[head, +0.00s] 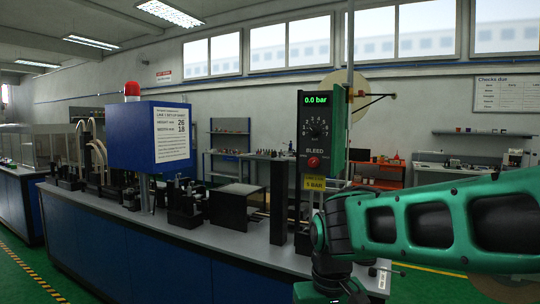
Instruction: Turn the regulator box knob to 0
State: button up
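The regulator box (341,125) is a tall green box with a dark front, standing upright above the bench at the centre right. Its green display (316,99) reads 0.0 bar. Below the display is a small dark knob (317,131) inside a ring of numbers; its pointer is too small to read. A red button or knob (314,162) sits under the word BLEED. A yellow label (314,183) below seems to read 5 BAR. My green arm reaches in from the right, below and in front of the box, and bends downward. My gripper is out of the picture.
A long bench (190,236) carries dark machine parts. A blue box (126,137) with a white notice (172,142) and a red lamp (132,89) stands to the left. A thin pole and a pale reel (356,88) are behind the regulator box. Green floor lies left.

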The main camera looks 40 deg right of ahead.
aim_at(315, 130)
jog(key=u, duration=0.8)
jog(key=k, duration=1.85)
jog(key=z, duration=0.75)
jog(key=i, duration=1)
